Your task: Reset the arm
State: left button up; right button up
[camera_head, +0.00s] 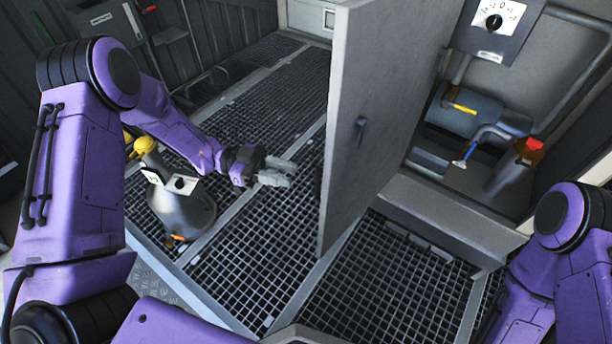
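My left arm comes in from the left, purple with black joints, raised and bent at the elbow. My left gripper (277,174) is over the grated floor, to the left of the open grey door (375,110) and apart from it. Its grey fingers lie close together, and I see nothing held in them, but at this size I cannot tell if they are fully shut. My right arm shows at the lower right as purple links, and its gripper is outside the view.
A grey canister (180,212) with a yellow top stands on the grating (255,255) beside my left arm. Behind the door is a cabinet with a dial panel (493,22), a blue-grey cylinder (470,112) and a red-capped canister (512,180). The grating below the door is clear.

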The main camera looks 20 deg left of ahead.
pick_arm(q)
jog(key=shift+a, duration=1.15)
